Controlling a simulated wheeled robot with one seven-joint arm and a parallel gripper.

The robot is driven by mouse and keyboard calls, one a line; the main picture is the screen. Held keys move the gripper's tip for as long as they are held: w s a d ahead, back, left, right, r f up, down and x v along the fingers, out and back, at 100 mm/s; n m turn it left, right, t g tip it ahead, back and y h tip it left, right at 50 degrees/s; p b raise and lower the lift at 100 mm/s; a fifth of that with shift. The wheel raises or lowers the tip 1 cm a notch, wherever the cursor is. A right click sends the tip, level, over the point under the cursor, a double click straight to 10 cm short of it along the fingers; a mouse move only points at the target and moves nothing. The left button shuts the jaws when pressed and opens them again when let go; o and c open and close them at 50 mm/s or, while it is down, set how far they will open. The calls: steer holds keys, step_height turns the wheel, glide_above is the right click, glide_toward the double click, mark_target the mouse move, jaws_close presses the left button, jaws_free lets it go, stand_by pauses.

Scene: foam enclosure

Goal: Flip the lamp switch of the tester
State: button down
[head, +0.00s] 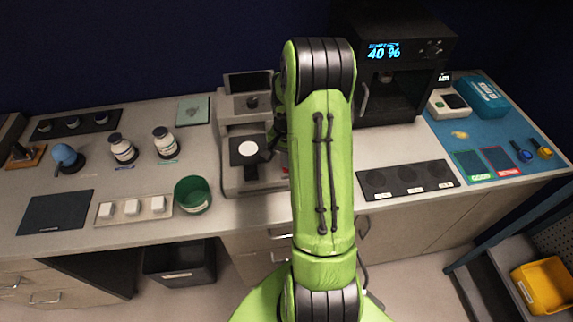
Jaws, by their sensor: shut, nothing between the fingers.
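A light grey bench device (229,150), which looks like the tester, stands at the middle of the bench. It has a dark tilted screen (247,83) on top, a dark round knob below it and a black plate (239,152) with a white disc (248,148). I cannot make out which part is the lamp switch. My gripper (270,150) is dark and shut, with nothing in it. It is at the device's right side, close to the black plate; I cannot tell whether it touches. My green arm hides the device's right edge and part of the gripper.
A black chamber (400,90) showing "40 %" stands to the right, with a black pad (405,180) in front. A green cup (193,194) is left of the device. A blue mat (510,130) with small items lies at far right. Two white-capped jars stand at left.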

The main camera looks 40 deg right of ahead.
steer(key=shift+f+b, duration=0.75)
steer(key=shift+f, duration=0.15)
stand_by(0.3)
steer(key=shift+r, duration=0.1)
step_height(320, 180, up, 7)
steer(key=p, duration=0.5)
stand_by(0.4)
